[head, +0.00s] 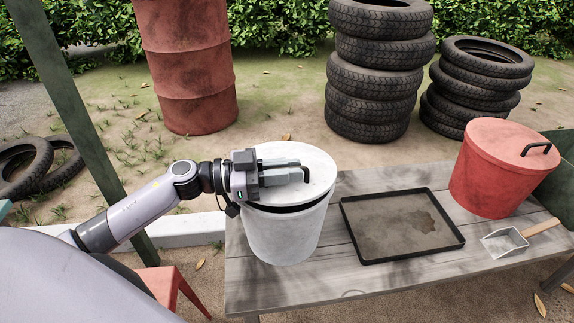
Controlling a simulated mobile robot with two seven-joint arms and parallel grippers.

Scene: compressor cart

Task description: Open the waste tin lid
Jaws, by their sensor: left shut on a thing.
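A pale grey tin (282,238) stands on the near left part of the wooden bench, with a round pale lid (320,168) on top. A dark gap shows under the lid's near rim, so the lid sits slightly raised or tilted there. My left gripper (298,175) reaches in from the left over the lid and is shut on its black handle, most of which the fingers hide. A red tin (488,180) with a red lid (508,140) and a black handle stands at the bench's right; its lid is on. My right gripper is out of view.
On the wooden bench (330,285), a black-rimmed tray (385,250) with a dark stain lies between the tins. A metal scoop (503,243) lies at right. Tyre stacks (370,75) and a rusty drum (190,70) stand behind. A green post (75,110) rises at left.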

